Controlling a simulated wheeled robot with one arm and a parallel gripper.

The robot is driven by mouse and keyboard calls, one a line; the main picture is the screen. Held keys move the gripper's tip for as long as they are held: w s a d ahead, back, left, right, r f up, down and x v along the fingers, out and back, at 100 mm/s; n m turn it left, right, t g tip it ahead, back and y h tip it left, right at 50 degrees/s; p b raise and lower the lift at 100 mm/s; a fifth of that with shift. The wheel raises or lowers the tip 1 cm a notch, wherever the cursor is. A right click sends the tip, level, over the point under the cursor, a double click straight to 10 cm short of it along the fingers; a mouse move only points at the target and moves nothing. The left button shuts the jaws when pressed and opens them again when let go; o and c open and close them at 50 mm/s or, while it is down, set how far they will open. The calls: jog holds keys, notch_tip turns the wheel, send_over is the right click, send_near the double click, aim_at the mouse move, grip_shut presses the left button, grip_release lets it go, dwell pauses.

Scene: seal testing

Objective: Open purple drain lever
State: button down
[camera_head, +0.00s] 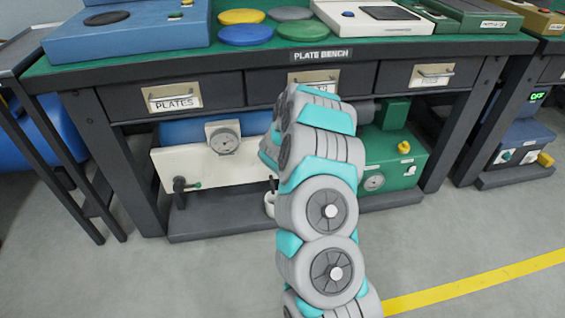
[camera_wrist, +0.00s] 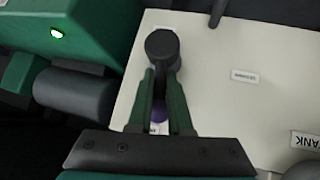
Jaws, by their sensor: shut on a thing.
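The purple drain lever (camera_wrist: 158,113) shows in the wrist view as a purple tip between my fingers. Its dark shaft runs up to a round black pivot (camera_wrist: 162,44) on a cream panel (camera_wrist: 225,110). My gripper (camera_wrist: 163,82) has its two green fingers on either side of the lever, shut on it. The fingers hide much of the lever. In the head view my arm hides the gripper and this lever. The cream panel (camera_head: 180,162) shows there under the bench, left of my arm.
A green machine (camera_head: 398,160) stands right of my arm under the plate bench (camera_head: 320,56). A white cup-like container (camera_head: 269,206) is partly hidden by my arm. Floor in front is clear.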

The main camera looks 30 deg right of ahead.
jog(key=shift+s+d+m+y+b, duration=0.1)
jog(key=shift+d+m+y+b, duration=0.3)
jog(key=shift+y+b, duration=0.4)
jog(key=shift+r, duration=0.1)
jog(key=c, duration=0.8)
grip_release()
jog(key=shift+c, duration=0.2)
jog(key=v, duration=0.7)
jog(key=shift+s+r, duration=0.2)
jog(key=shift+s, duration=0.1)
